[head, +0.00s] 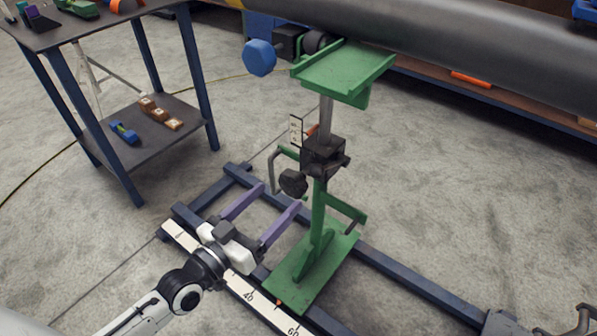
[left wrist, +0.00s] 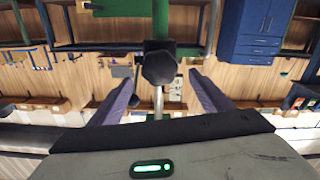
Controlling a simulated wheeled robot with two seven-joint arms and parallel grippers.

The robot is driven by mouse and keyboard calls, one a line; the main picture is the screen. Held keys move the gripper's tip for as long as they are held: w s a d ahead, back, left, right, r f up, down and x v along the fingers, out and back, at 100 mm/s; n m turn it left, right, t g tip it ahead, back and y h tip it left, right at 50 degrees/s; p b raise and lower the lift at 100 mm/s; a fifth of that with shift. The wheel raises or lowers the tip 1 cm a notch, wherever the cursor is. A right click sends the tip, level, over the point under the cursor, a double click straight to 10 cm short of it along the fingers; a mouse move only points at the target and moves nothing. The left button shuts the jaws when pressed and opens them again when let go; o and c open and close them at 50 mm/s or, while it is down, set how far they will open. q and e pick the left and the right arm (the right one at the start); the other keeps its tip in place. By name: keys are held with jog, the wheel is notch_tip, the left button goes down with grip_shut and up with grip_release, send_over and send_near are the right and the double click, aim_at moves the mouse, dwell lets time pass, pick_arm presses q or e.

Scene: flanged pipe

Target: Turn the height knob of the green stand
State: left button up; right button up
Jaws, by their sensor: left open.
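The green stand (head: 313,250) stands on the dark blue rails, with a green top plate (head: 343,70) on a grey post. Its black knob (head: 293,182) sticks out from the black collar (head: 323,158) towards my left gripper. My left gripper (head: 281,196) is open and empty, its two purple fingers pointing at the knob from the lower left. In the left wrist view the lobed knob (left wrist: 159,67) shows between the fingers (left wrist: 160,80), near their tips and apart from both. My right gripper is not in view.
A large dark pipe (head: 450,35) runs above and behind the stand. A blue knob (head: 259,57) sticks out beside the top plate. A marked scale (head: 247,291) lies along the near rail. A dark table (head: 75,35) stands at the left. Floor between is clear.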

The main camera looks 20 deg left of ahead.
aim_at(302, 176)
pick_arm(q)
jog(key=shift+d+m, duration=0.1)
jog(key=shift+m, duration=1)
jog(key=b+x, duration=0.2)
jog(key=x, duration=0.8)
jog(key=shift+w+f, duration=0.1)
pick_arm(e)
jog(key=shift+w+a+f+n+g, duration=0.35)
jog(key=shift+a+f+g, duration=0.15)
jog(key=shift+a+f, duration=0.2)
pick_arm(q)
jog(key=c, duration=1)
jog(key=shift+m, duration=0.3)
jog(key=shift+c, duration=0.2)
jog(key=shift+m+p, duration=1.45)
jog(key=shift+m, duration=0.15)
jog(key=shift+d+m+p, duration=0.1)
jog(key=shift+m+p, duration=0.7)
jog(key=shift+m, duration=0.7)
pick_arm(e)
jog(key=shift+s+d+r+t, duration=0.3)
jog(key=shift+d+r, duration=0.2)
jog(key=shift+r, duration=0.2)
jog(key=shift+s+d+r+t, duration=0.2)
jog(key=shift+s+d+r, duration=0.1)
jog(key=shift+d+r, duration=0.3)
